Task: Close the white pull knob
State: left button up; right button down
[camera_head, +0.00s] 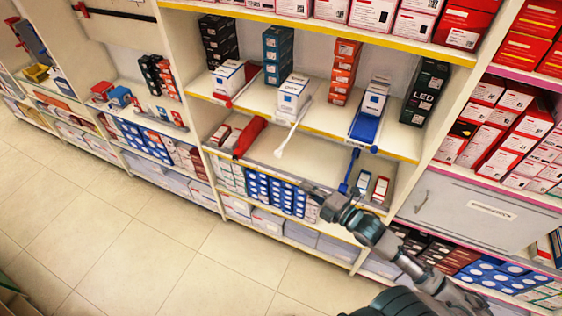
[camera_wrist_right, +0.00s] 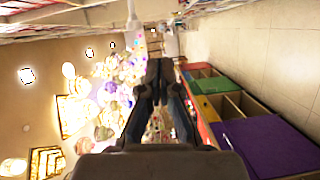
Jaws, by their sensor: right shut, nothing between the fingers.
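The white pull knob (camera_head: 280,152) hangs at the end of a thin white rod. The rod comes out from a white holder (camera_head: 293,93) on the shelf and reaches past the shelf's yellow front edge. My right gripper (camera_head: 308,187) is below and slightly right of the knob, apart from it. In the right wrist view the fingers (camera_wrist_right: 160,68) are closed together with nothing between them. A pale upright piece (camera_wrist_right: 133,20) shows at the top of that view; I cannot tell if it is the knob. My left gripper is not in view.
A blue rod (camera_head: 350,170) hangs to the right of the white one, near my right arm. A red rod piece (camera_head: 228,102) sticks out to the left. Stacked boxes (camera_head: 277,52) fill parts of the shelves. The tiled floor (camera_head: 110,230) is clear.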

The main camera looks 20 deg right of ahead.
jog(key=s+a+r+n+y, duration=0.1)
jog(key=s+a+r+n, duration=0.1)
jog(key=a+r, duration=0.15)
jog(key=w+p, duration=0.3)
jog(key=w, duration=0.9)
jog(key=shift+a, duration=0.2)
